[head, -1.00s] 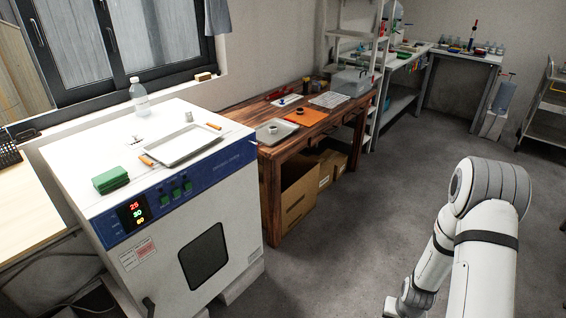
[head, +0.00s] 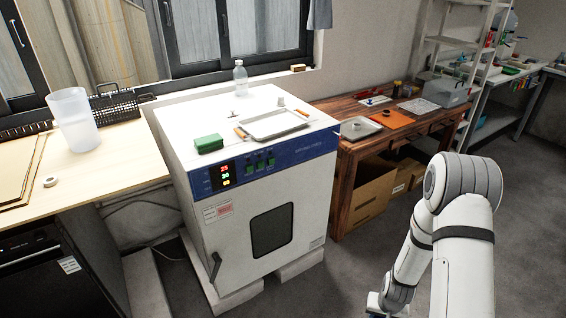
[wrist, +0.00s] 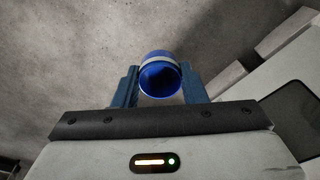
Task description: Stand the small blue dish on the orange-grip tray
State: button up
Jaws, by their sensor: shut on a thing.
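The small blue dish (wrist: 160,78) shows in the wrist view, with a pale band near its rim and a dark blue hollow inside. My gripper (wrist: 157,84) is shut on it, a dark finger at each side, above the grey floor. In the head view the fingers and dish cannot be made out at the low end of my arm. The orange-grip tray (head: 272,125) lies on top of the white drying oven (head: 175,125), with an orange grip at each end. Its inside looks empty. My gripper is well away from it, low to the right.
The wooden table (head: 395,140) right of the oven holds another tray and an orange mat (head: 393,119). Open floor lies in front.

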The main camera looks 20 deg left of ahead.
aim_at(277, 127)
jog(key=u, duration=0.9)
jog(key=i, duration=1.05)
jog(key=z, duration=0.05)
jog(key=k, duration=0.6)
jog(key=u, duration=0.05)
